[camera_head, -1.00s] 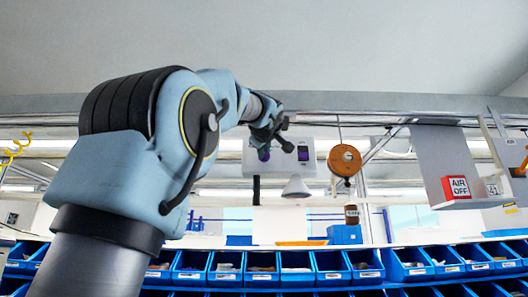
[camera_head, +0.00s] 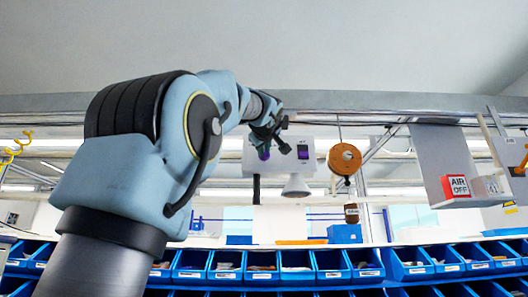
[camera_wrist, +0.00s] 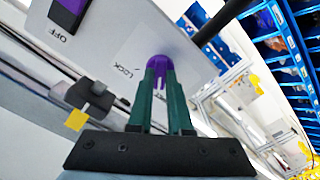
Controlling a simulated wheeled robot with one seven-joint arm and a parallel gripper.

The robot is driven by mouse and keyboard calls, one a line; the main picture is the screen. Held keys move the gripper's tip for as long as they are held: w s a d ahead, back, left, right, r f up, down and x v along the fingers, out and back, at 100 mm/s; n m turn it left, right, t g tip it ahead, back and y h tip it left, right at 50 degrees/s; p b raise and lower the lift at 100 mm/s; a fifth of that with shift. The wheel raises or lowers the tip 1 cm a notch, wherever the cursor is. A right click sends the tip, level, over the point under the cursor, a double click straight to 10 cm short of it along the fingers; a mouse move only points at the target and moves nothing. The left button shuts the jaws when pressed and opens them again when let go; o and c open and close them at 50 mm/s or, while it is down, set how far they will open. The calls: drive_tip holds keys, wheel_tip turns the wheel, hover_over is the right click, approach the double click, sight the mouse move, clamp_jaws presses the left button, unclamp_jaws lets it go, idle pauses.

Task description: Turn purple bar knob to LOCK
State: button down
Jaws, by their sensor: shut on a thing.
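The purple bar knob (camera_wrist: 160,63) is on a white panel in the wrist view. My gripper (camera_wrist: 159,75) is shut on it, with a green finger on each side. The word LOCK is printed on the panel just left of the knob. In the head view the knob shows as a small purple spot (camera_head: 264,154) on the white panel (camera_head: 314,160), partly behind my gripper (camera_head: 272,145). The knob's exact pointing angle cannot be told, since the fingers cover part of it.
A second purple switch (camera_head: 303,152) sits right of the knob, with OFF printed near it in the wrist view. An orange reel (camera_head: 344,159) hangs right of the panel. Blue bins (camera_head: 230,266) line the shelf below.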

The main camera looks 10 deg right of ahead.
drive_tip(key=shift+m+b, duration=0.35)
drive_tip(key=shift+m, duration=7.65)
drive_tip(key=shift+d+f+m, duration=0.1)
drive_tip(key=shift+m, duration=0.2)
drive_tip(key=c, duration=0.8)
unclamp_jaws()
drive_tip(key=shift+c, duration=0.2)
drive_tip(key=s+a+b, duration=0.2)
drive_tip(key=s+b, duration=0.3)
drive_tip(key=s, duration=0.5)
drive_tip(key=shift+s, duration=0.35)
